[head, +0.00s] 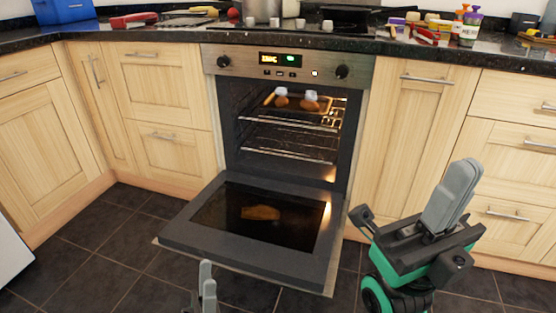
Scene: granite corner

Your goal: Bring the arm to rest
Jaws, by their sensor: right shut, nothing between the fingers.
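My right gripper (462,182) is at the right, in front of the cupboards, with its grey fingers together and pointing up. Nothing is between them. It is apart from the open oven door. My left gripper (207,275) shows only as grey fingertips at the bottom edge, in front of the oven door's near edge. The rest of it is out of view, and I cannot tell how far apart its fingers are.
The oven door (180,233) is folded down over the floor, with a brown piece (261,212) showing on its glass. A rack in the lit oven holds several food items. The dark counter (160,34) is cluttered. Tiled floor (95,250) is clear at left.

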